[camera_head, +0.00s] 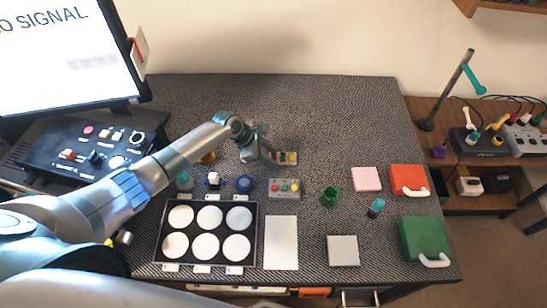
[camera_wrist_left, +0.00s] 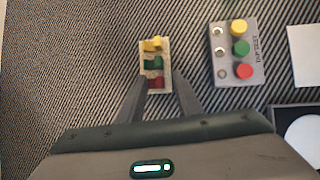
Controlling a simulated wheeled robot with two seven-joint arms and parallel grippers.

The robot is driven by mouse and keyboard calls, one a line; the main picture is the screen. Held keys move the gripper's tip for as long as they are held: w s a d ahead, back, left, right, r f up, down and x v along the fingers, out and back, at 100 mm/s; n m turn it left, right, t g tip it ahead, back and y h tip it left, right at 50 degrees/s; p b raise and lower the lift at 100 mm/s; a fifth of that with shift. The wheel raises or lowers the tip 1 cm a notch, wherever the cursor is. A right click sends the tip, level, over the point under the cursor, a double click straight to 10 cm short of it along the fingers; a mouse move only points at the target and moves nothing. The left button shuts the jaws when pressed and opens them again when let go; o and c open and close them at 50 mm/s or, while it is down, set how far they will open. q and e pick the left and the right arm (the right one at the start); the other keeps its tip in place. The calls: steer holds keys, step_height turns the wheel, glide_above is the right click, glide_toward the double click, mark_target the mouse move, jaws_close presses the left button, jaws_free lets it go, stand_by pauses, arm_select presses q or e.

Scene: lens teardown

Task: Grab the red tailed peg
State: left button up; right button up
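A small cream block (camera_wrist_left: 146,54) with a yellow peg (camera_wrist_left: 152,45), a green peg (camera_wrist_left: 153,63) and a red peg (camera_wrist_left: 156,82) shows in the left wrist view. The red one is nearest my left gripper (camera_wrist_left: 158,88). The gripper's two fingers are spread apart with the red end of the block between or just beyond their tips. I cannot tell the height gap, and a tail on the red peg is too small to make out. In the head view, my left gripper (camera_head: 274,157) is beside the block (camera_head: 287,158), partly hiding it. My right gripper is not in view.
A grey button box (camera_head: 284,189) sits just in front of the block. A black tray (camera_head: 158,232) with several white discs, a white sheet (camera_head: 281,243), a green cup (camera_head: 329,196) and red and green boxes (camera_head: 409,180) stand around. The mat behind is clear.

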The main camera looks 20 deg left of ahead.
arm_select(q)
jaws_close()
stand_by(0.4)
steer(key=shift+r, duration=0.5)
steer(key=r, duration=0.1)
steer(key=r+b, duration=0.1)
steer(key=r, duration=0.1)
steer(key=shift+s+d+r, duration=0.15)
steer(key=shift+d, duration=0.2)
steer(key=s+d+r+b, duration=0.2)
steer(key=d+r, duration=0.4)
steer(key=d, duration=0.4)
steer(key=shift+s+r, duration=0.35)
steer(key=shift+s, duration=0.55)
